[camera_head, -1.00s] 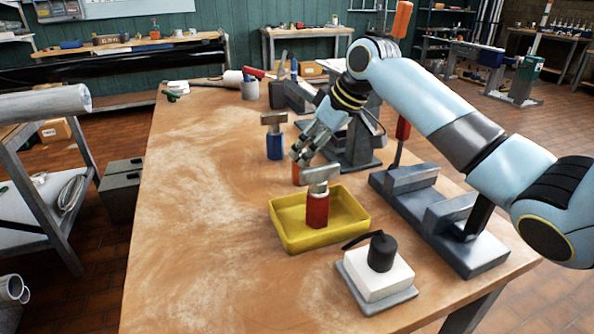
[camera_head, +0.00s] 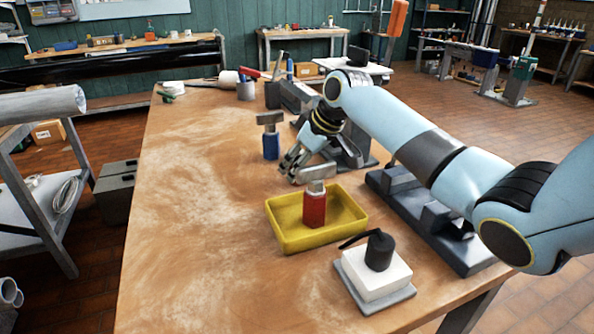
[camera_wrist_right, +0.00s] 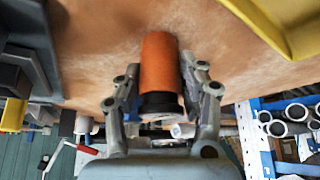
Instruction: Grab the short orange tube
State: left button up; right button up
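The short orange tube (camera_wrist_right: 160,65) shows in the right wrist view between the fingers of my right gripper (camera_wrist_right: 161,82). It has a dark ring at the end nearest the gripper. The two fingers stand on either side of it with narrow gaps, so the gripper looks open around the tube. In the head view my right gripper (camera_head: 289,175) is low over the table behind the yellow tray, and the tube is hidden there. My left gripper is not in view.
A yellow tray (camera_head: 285,239) holds a red-handled piece with a metal crosshead (camera_head: 314,207). A blue-handled one (camera_head: 271,146) stands behind. A white block with a black cap (camera_head: 376,279) is in front. A dark metal fixture (camera_head: 465,251) lies right. The table's left half is clear.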

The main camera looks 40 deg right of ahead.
jog(key=c, duration=0.7)
jog(key=shift+r, duration=0.15)
